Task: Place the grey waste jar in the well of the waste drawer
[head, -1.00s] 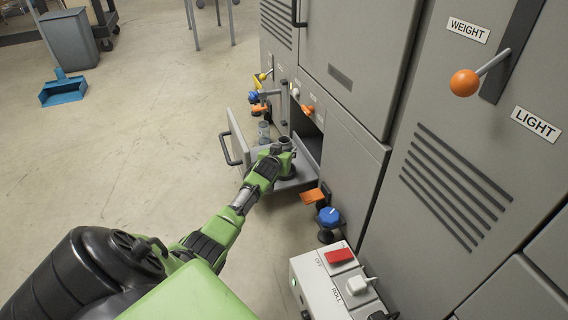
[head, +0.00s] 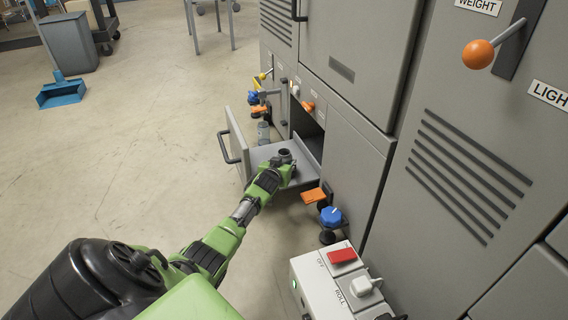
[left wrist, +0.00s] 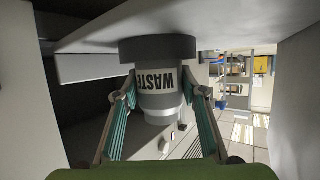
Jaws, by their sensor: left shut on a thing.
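The grey waste jar (left wrist: 156,88), with its WASTE label upside down in the left wrist view, is between the two fingers of my left gripper (left wrist: 158,105), which is shut on it. A dark round collar (left wrist: 157,47) on the drawer floor surrounds the jar's lower end in the wrist view; I cannot tell whether the jar is fully seated. My right gripper is out of view.
Open floor lies left.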

